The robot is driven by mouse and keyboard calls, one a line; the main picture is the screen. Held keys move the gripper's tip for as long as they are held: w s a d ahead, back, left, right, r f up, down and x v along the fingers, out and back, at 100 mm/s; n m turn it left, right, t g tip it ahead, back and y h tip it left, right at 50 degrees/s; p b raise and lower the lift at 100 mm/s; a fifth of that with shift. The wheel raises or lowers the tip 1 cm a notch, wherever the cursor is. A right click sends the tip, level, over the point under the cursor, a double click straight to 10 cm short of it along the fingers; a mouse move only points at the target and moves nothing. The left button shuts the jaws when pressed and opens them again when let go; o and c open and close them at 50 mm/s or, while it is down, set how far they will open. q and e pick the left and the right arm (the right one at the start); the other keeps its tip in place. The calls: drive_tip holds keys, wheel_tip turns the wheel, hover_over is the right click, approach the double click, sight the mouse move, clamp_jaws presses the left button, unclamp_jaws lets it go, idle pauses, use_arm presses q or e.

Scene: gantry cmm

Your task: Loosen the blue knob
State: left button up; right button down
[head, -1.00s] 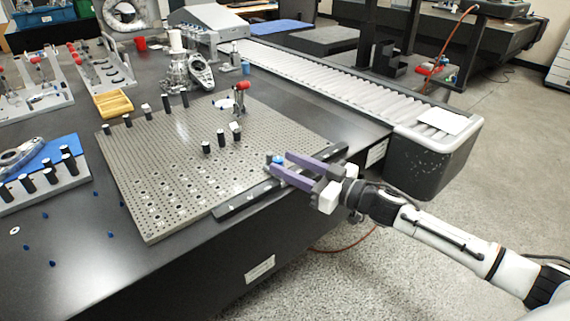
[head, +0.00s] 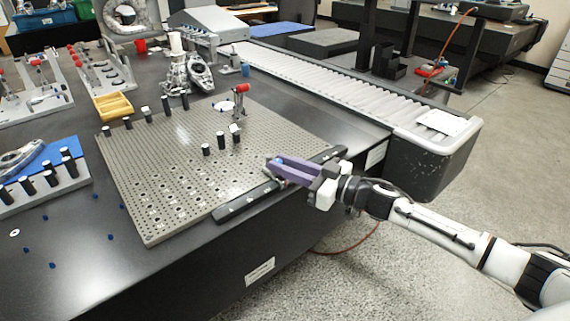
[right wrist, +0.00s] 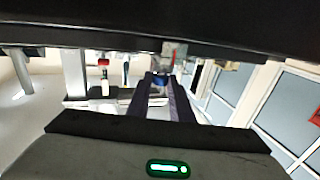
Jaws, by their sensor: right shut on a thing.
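The blue knob (right wrist: 160,81) sits between the fingertips of my right gripper (right wrist: 160,78) in the right wrist view. In the head view the right gripper (head: 279,167) is at the right edge of the perforated plate, by the dark bar (head: 245,204). Its purple fingers are shut on the knob and mostly hide it there. My left gripper is not in view.
The grey perforated plate (head: 175,185) carries several black posts and a red-topped clamp (head: 241,92). A roller conveyor (head: 330,84) runs behind it. Small blue pieces lie on the dark table at left. The table's front edge is clear.

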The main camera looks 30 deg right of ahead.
drive_tip(key=shift+w+d+n+g+y, duration=0.2)
drive_tip(key=shift+n+g+y, duration=0.55)
drive_tip(key=shift+y, duration=0.35)
drive_tip(key=shift+w+d+n+g+y+b, duration=0.1)
drive_tip(key=shift+n+g+y+b, duration=0.8)
drive_tip(key=shift+n+g+y, duration=0.1)
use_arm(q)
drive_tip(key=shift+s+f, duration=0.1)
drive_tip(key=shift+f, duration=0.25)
use_arm(e)
drive_tip(key=c, duration=1.6)
unclamp_jaws()
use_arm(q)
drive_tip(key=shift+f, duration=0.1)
use_arm(e)
drive_tip(key=shift+o, duration=0.2)
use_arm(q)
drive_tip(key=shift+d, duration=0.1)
